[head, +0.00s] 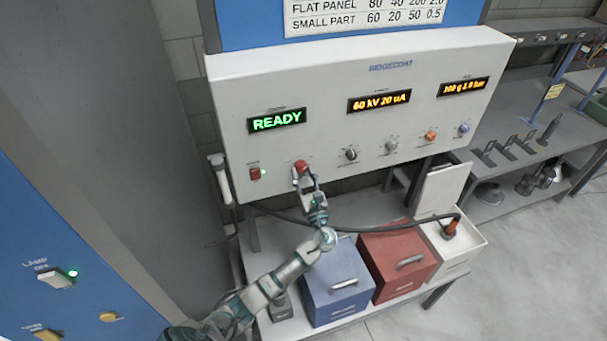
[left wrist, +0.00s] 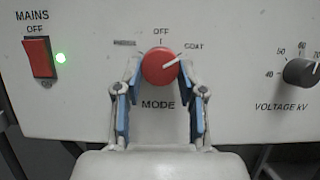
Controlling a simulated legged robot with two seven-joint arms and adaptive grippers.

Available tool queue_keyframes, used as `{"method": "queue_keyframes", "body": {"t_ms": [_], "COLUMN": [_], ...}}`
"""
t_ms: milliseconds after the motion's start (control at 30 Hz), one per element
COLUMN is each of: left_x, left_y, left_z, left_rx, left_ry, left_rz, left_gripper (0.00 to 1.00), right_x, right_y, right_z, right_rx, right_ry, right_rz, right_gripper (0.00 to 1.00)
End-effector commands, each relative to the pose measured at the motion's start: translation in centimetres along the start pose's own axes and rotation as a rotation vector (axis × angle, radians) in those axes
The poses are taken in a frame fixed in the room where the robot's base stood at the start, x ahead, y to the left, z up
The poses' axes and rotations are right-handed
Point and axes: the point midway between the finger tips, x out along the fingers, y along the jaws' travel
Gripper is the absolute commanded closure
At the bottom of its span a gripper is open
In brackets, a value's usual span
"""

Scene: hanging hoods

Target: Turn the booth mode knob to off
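The red mode knob (left wrist: 157,68) is on the white control panel. Its white pointer line is turned up and right, toward the COAT label (left wrist: 194,46); the OFF label (left wrist: 160,32) is above the knob. In the head view the knob (head: 300,167) is at the panel's lower left. My left gripper (left wrist: 160,72) reaches up from below, with one finger on each side of the knob. The fingers are spread and very close to its sides; contact is not clear. It also shows below the knob in the head view (head: 304,178). My right gripper is not in view.
A red mains switch (left wrist: 37,57) with a lit green lamp is left of the knob. The black voltage knob (left wrist: 300,73) is to its right. The display (head: 277,121) reads READY. Blue (head: 337,285) and red (head: 398,262) boxes stand on the bench below.

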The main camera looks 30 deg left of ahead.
Motion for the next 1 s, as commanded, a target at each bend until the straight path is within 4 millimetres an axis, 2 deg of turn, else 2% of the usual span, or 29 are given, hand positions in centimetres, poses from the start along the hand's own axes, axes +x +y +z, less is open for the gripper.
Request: {"method": "queue_keyframes", "body": {"t_ms": [367,667,1000], "left_x": [-0.1,-0.2,-0.2], "left_y": [-0.1,-0.4,-0.7], "left_z": [-0.1,-0.4,-0.2], "left_rx": [-0.043,-0.221,-0.518], "left_ry": [0.001,0.001,0.002], "left_rz": [0.015,0.089,0.212], "left_gripper": [0.95,0.95,0.95], "right_x": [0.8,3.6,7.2], "right_y": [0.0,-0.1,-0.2], "right_z": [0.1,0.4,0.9], "right_rx": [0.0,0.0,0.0], "right_ry": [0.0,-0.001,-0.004], "right_rz": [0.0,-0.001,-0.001], "right_gripper": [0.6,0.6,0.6]}}
